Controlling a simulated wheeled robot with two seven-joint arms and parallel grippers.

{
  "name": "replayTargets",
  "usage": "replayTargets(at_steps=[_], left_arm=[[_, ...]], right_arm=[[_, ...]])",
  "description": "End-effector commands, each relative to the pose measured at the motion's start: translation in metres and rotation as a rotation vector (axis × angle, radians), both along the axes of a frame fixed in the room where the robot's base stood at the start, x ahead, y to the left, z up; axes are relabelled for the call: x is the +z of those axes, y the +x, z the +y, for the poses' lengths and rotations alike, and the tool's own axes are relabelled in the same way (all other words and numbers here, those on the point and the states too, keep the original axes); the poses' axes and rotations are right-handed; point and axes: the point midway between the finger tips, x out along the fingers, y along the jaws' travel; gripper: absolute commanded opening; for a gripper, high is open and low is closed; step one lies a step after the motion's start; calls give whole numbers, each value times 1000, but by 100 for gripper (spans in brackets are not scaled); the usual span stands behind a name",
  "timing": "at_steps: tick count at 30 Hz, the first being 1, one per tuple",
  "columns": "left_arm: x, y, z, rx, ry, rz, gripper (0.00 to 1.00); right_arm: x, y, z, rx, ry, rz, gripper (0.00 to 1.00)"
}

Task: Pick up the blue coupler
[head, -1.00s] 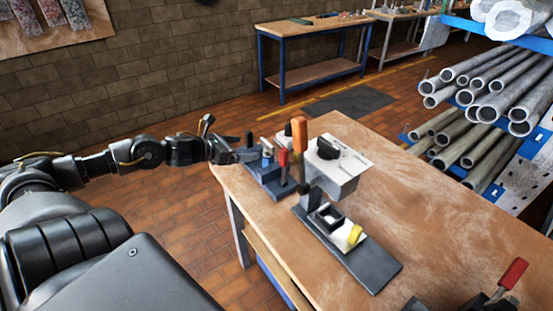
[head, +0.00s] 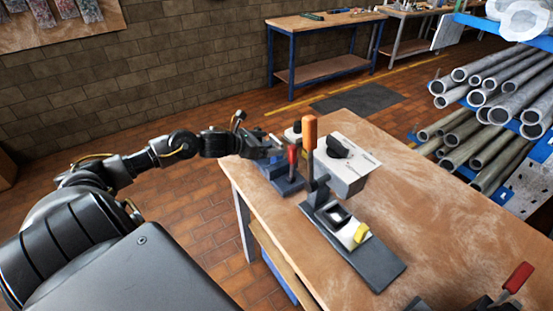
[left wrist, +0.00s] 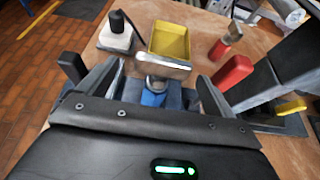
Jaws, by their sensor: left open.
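The blue coupler (left wrist: 153,98) shows in the left wrist view, low in the middle, with a grey metal top. It stands upright at the dark fixture (head: 287,183) on the near left end of the table. My left gripper (left wrist: 160,76) is open, with one finger on either side of the coupler and gaps visible between. In the head view my left gripper (head: 268,149) is at the fixture and mostly hides the coupler. My right gripper is not in view.
The left wrist view shows a yellow tray (left wrist: 170,40) and a black-knobbed white block (left wrist: 116,38) beyond.

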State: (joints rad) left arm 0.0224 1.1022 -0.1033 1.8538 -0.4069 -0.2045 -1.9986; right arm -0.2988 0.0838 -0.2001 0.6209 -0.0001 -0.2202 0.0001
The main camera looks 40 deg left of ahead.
Motion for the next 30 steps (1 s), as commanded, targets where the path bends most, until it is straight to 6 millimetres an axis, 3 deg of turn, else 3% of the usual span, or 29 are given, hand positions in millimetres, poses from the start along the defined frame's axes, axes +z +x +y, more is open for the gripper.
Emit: replayTargets(at_steps=[6, 13, 22, 30], left_arm=[[1, 16, -7, 2, -6, -3, 91], [-12, 42, -16, 3, -4, -2, 91], [-17, 46, -17, 1, 1, -1, 91], [-17, 46, -17, 1, 0, -1, 57]], right_arm=[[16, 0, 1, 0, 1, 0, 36], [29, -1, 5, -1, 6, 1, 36], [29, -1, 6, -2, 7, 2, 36], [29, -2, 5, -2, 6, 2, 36]])
